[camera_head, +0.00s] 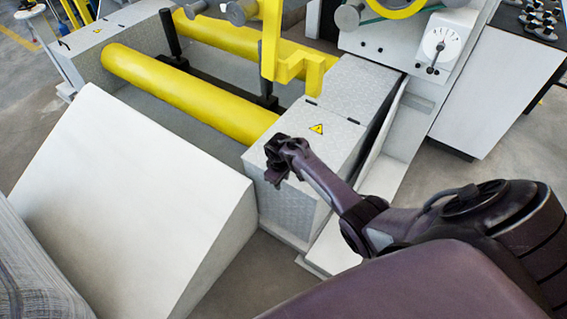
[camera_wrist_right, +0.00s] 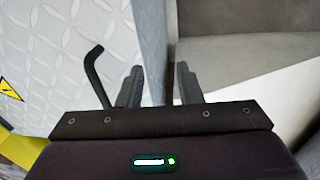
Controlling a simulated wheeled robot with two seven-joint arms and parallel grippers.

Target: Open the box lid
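The box (camera_head: 288,194) is grey diamond plate. Its lid (camera_head: 338,138) lies shut, flat on top, with a yellow warning triangle (camera_head: 316,128). My right gripper (camera_head: 276,164) is over the lid's front left edge. In the right wrist view my right gripper (camera_wrist_right: 160,85) has its fingers apart with nothing held between them. The lid's plate (camera_wrist_right: 75,30) fills the left there and ends near the fingers. A bent black bar (camera_wrist_right: 94,72), perhaps a handle, stands left of the left finger; its lower end is hidden. Contact cannot be told. My left gripper is not in view.
A white sloped panel (camera_head: 125,190) stands left of the box. Yellow rollers (camera_head: 190,90) run behind it, with a yellow bracket (camera_head: 300,62) above. A grey machine with a dial (camera_head: 439,45) stands behind to the right. A wrapped coil (camera_head: 35,265) is at lower left.

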